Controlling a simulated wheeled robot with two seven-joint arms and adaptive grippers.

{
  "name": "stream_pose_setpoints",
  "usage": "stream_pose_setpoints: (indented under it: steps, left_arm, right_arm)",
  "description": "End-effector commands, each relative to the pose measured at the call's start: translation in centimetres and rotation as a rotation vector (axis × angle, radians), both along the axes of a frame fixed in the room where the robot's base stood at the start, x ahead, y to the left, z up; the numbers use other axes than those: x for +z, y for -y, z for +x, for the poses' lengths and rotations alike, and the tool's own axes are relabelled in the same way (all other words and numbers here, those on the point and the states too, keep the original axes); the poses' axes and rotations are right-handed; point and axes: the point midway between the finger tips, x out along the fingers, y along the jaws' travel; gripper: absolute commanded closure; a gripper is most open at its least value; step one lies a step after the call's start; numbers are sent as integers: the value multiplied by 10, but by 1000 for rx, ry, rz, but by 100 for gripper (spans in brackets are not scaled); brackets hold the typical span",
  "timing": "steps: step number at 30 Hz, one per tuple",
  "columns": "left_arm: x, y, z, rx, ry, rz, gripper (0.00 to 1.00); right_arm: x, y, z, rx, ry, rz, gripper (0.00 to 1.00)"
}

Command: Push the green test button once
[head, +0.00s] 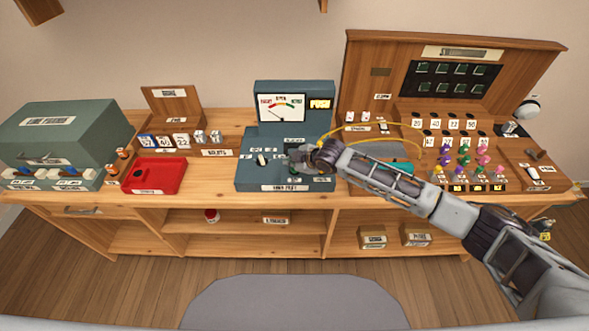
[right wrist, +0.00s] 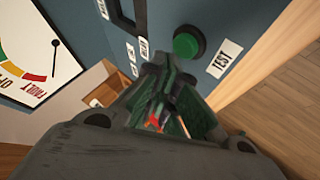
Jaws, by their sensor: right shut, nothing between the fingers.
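The line-test box (head: 262,172) is blue-grey and stands in the middle of the bench, with a dial (head: 282,107) on its upright back. In the right wrist view the round green test button (right wrist: 188,42) sits on the panel beside a white TEST label (right wrist: 224,58). My right gripper (head: 302,158) is over the right part of the box and hides the button in the head view. In the right wrist view its closed fingertips (right wrist: 163,72) are empty and lie just beside the button; I cannot tell whether they touch it. My left gripper is out of view.
A red tray (head: 170,178) and a green-grey case (head: 65,135) stand to the left. To the right is a wooden switchboard (head: 385,75) with a yellow cord (head: 400,127) and coloured plugs.

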Motion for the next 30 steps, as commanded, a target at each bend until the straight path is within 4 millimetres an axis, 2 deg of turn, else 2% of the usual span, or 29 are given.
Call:
stream_pose_setpoints:
  steps: [30]
  left_arm:
    - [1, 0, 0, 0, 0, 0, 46]
  right_arm:
    - [-9, 0, 0, 0, 0, 0, 100]
